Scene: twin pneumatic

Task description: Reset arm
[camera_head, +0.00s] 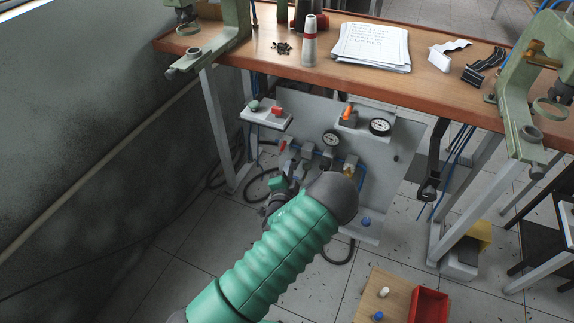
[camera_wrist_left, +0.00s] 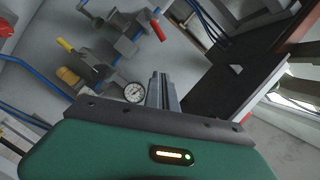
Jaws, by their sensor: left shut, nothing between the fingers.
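My left arm, in a green ribbed sleeve, reaches up from the bottom of the head view. My left gripper (camera_head: 287,175) is in front of the lower left of the grey pneumatic panel (camera_head: 388,168), partly hidden by my own arm. In the left wrist view, the left gripper's fingers (camera_wrist_left: 162,88) are closed together with nothing between them. They point towards the panel, with a pressure gauge (camera_wrist_left: 134,92) just left of them in the picture. I cannot tell how far the fingers are from the panel. My right gripper is in neither view.
A switch box (camera_head: 266,117) with green and red buttons is left of the panel. A red bin (camera_head: 429,305) is below right. Bench legs and hoses flank the panel.

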